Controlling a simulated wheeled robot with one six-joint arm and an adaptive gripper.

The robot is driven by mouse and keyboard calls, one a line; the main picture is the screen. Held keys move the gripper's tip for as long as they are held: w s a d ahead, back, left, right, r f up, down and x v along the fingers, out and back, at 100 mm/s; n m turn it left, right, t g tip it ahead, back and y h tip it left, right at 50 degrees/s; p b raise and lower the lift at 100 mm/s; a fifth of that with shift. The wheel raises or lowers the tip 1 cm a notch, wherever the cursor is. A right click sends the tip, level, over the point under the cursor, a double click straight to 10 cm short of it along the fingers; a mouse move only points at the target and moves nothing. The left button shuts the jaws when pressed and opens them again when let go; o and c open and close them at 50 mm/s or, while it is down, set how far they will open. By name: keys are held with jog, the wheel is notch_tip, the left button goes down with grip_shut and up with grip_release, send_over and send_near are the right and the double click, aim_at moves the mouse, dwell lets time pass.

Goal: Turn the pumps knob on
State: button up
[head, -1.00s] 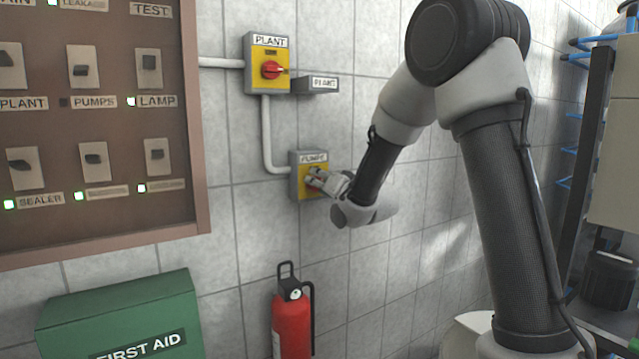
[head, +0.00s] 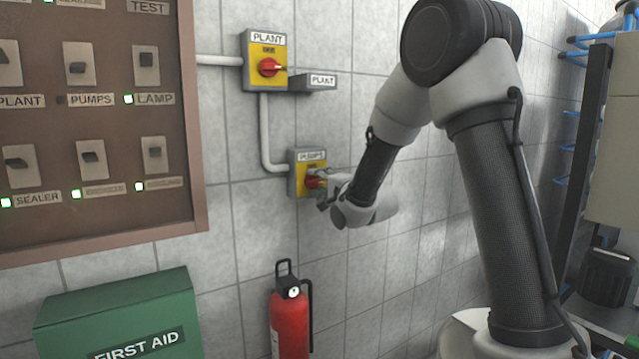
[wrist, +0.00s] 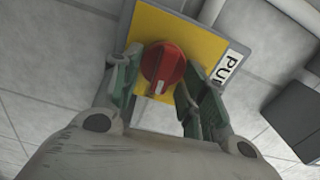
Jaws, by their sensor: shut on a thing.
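The pumps switch is a grey box with a yellow plate (head: 304,172) on the wall, labelled PUMPS. Its red knob (head: 314,182) is partly hidden by my gripper (head: 326,188) in the head view. In the wrist view, the red knob (wrist: 163,66) stands on the yellow plate (wrist: 196,42) with a pale pointer mark near its lower edge. My gripper (wrist: 158,84) is shut on the knob, with one green-grey finger on each side. The exact finger contact is hard to see.
A breaker panel (head: 100,190) is at left. A fire extinguisher (head: 290,325) and green first aid box (head: 120,315) are below.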

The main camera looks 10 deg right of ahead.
jog(key=shift+d+m, duration=0.1)
jog(key=shift+m, duration=0.4)
jog(key=o, duration=0.9)
jog(key=shift+f, duration=0.1)
jog(key=v, duration=0.7)
jog(key=shift+s, duration=0.2)
